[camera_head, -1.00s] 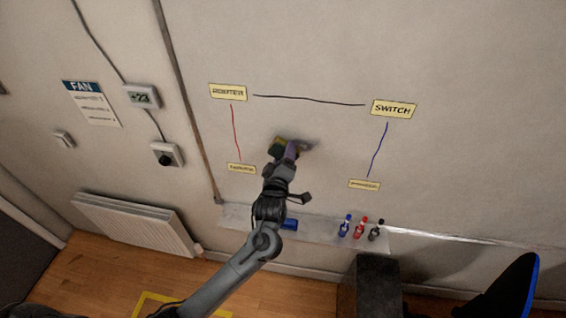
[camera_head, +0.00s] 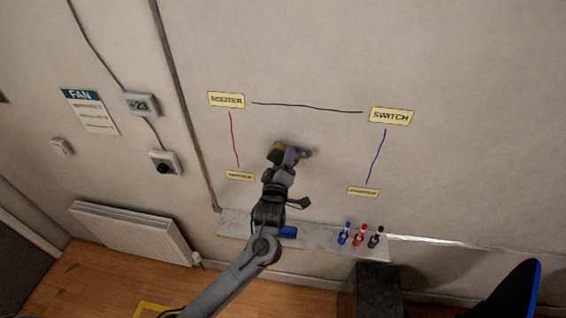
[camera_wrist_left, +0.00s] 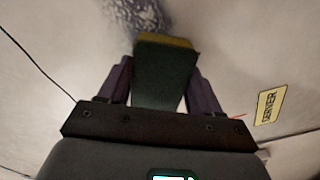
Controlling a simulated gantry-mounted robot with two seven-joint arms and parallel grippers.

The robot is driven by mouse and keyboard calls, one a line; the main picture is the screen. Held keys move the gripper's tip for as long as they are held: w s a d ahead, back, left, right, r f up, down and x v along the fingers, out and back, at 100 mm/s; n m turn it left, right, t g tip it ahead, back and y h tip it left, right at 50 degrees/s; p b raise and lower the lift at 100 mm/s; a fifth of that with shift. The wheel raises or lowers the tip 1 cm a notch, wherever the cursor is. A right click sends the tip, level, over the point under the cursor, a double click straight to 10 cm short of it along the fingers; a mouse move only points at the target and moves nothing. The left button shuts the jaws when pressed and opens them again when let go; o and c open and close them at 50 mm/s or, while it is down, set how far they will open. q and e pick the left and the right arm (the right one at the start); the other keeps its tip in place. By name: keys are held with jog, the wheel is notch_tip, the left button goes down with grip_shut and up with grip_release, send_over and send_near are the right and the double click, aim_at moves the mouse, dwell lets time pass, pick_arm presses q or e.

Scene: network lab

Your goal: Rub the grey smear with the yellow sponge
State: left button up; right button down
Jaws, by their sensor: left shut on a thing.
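My left gripper (camera_head: 283,160) is shut on the yellow sponge (camera_head: 275,153), which has a dark green side, in front of the wall. In the left wrist view the sponge (camera_wrist_left: 165,72) sits between my two fingers, its yellow edge turned to the wall. The grey smear (camera_head: 307,152) shows as a dark patch just right of the sponge and gripper, partly hidden behind them. In the left wrist view the smear (camera_wrist_left: 138,14) lies just beyond the sponge's far edge. I cannot tell whether the sponge touches the wall. My right gripper is not in view.
Labels for ROUTER (camera_head: 226,100) and SWITCH (camera_head: 390,116) and drawn lines surround the smear. A ledge (camera_head: 325,243) below holds a blue object (camera_head: 288,231) and several bottle-like markers (camera_head: 360,235). A radiator (camera_head: 135,232) stands at the left.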

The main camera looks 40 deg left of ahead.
pick_arm(q)
jog(key=shift+w+a, duration=0.15)
jog(key=shift+w, duration=0.1)
jog(key=shift+w, duration=0.1)
jog(key=shift+c, duration=0.2)
jog(key=shift+w+a, duration=0.15)
jog(key=shift+c, duration=0.7)
